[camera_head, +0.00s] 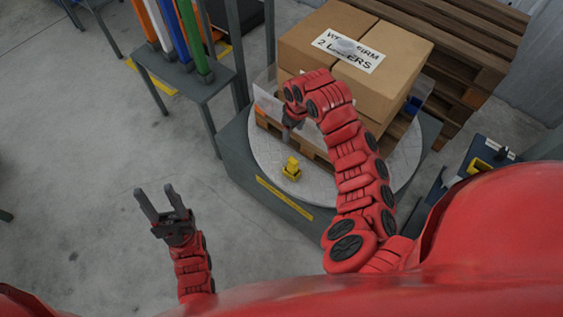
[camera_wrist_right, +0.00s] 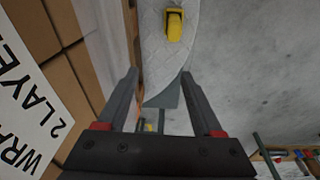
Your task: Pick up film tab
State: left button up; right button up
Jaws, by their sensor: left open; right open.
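A pale, see-through sheet that looks like the film tab (camera_head: 267,101) stands at the left side of the boxes in the head view. I cannot make it out clearly in the right wrist view. My right gripper (camera_head: 290,130) points down beside the load, close to the sheet and partly hidden by its own arm. In the right wrist view its two fingers (camera_wrist_right: 158,74) are spread with nothing between them. My left gripper (camera_head: 154,189) is open and empty over the bare floor at the lower left.
Brown boxes (camera_head: 398,65) with a printed label (camera_head: 348,49) sit on a wooden pallet on the round turntable (camera_head: 262,150). A yellow object (camera_head: 291,168) stands on the turntable's front. A stand with coloured rolls (camera_head: 192,38) is at upper left.

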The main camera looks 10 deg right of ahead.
aim_at(293, 160)
jog(key=shift+g, duration=0.8)
jog(key=f, duration=0.5)
jog(key=s+f+b, duration=0.1)
jog(key=f, duration=0.5)
jog(key=s+f, duration=0.1)
jog(key=f, duration=0.4)
jog(key=shift+s+a+f, duration=0.1)
jog(key=shift+s+f, duration=0.15)
grip_shut()
